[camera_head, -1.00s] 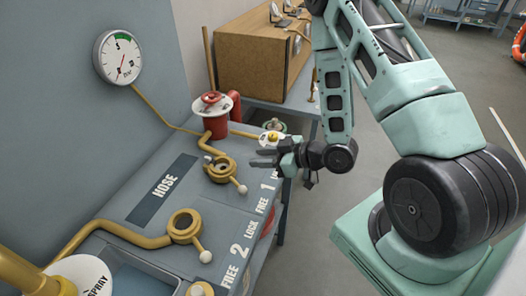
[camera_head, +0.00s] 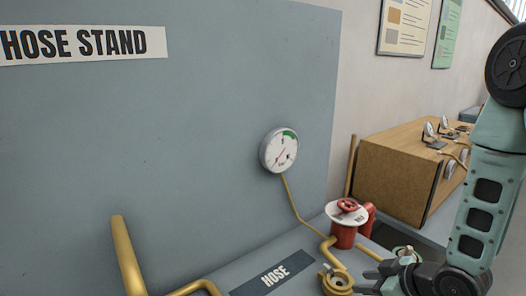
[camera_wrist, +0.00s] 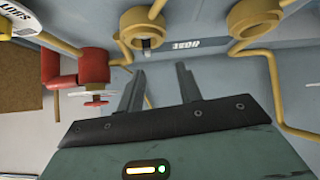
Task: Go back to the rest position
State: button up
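My gripper (camera_head: 372,281) is at the lower right of the head view, beside the hose stand's bench. In the wrist view my gripper (camera_wrist: 160,90) shows two dark fingers standing apart with nothing between them, so it is open and empty. A brass ring fitting (camera_head: 337,281) on the bench is close to the fingertips. It also shows ahead of the fingers in the wrist view (camera_wrist: 141,27). The red valve (camera_head: 345,224) with its white disc stands behind the gripper. The HOSE label (camera_head: 273,277) lies on the bench top.
A round gauge (camera_head: 278,151) is on the grey HOSE STAND panel (camera_head: 200,130). A brown wooden box (camera_head: 400,170) stands on the right, behind my arm. A yellow pipe (camera_head: 128,256) rises at the lower left.

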jog(key=s+a+r+g+h, duration=0.1)
jog(key=s+a+r+g, duration=0.1)
jog(key=s+r, duration=0.3)
jog(key=s+a+r+g+h, duration=0.2)
jog(key=s+a+r, duration=0.3)
jog(key=s, duration=0.5)
jog(key=s+a+r+g+h, duration=0.2)
jog(key=s+a+r+g, duration=0.1)
jog(key=s+r, duration=0.2)
jog(key=s, duration=0.2)
jog(key=shift+s+a+m+g, duration=0.3)
jog(key=shift+a, duration=0.1)
